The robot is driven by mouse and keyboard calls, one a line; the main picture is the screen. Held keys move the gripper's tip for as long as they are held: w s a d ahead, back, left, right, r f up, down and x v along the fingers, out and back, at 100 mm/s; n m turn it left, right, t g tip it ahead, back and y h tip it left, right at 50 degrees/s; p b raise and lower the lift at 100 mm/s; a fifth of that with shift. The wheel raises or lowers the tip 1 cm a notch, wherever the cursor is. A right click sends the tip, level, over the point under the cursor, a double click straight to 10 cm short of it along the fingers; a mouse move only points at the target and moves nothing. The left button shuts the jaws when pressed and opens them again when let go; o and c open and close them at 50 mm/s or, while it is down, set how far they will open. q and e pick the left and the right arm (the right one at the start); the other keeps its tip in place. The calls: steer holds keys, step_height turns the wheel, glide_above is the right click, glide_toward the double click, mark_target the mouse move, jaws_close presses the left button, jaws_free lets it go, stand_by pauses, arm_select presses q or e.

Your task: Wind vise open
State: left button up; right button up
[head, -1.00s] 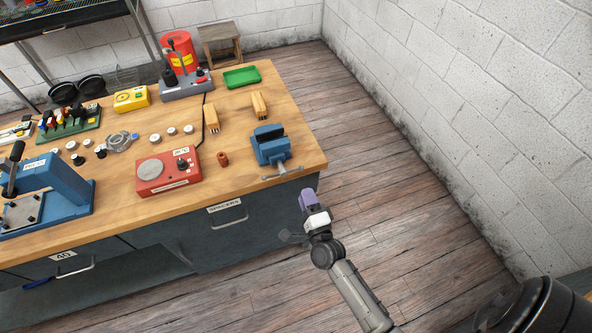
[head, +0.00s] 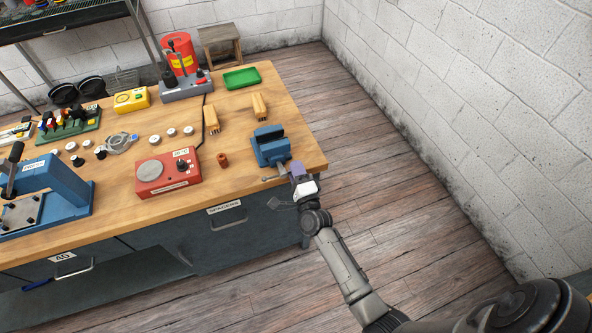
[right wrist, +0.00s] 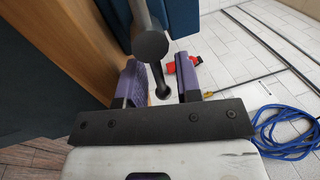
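The blue vise (head: 270,148) sits at the right front corner of the wooden bench, its grey screw and crossbar handle (head: 268,178) over the front edge. My right gripper (head: 296,170) is at the handle's right side, in front of the bench edge. In the right wrist view its two purple fingers (right wrist: 160,82) are apart. The dark handle bar (right wrist: 151,46), with round knobbed ends, shows between and above them, with gaps visible beside it. I cannot tell whether a finger touches it. My left gripper is out of view.
On the bench (head: 120,210), a red control box (head: 168,175) and a small copper-brown cylinder (head: 223,160) stand left of the vise. Two tan brush-like blocks (head: 259,106) lie behind it. Floor right of the bench is clear. A blue cable (right wrist: 290,130) shows in the wrist view.

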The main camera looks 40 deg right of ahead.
steer(key=shift+c, duration=0.3)
jaws_close()
steer(key=shift+r, duration=0.1)
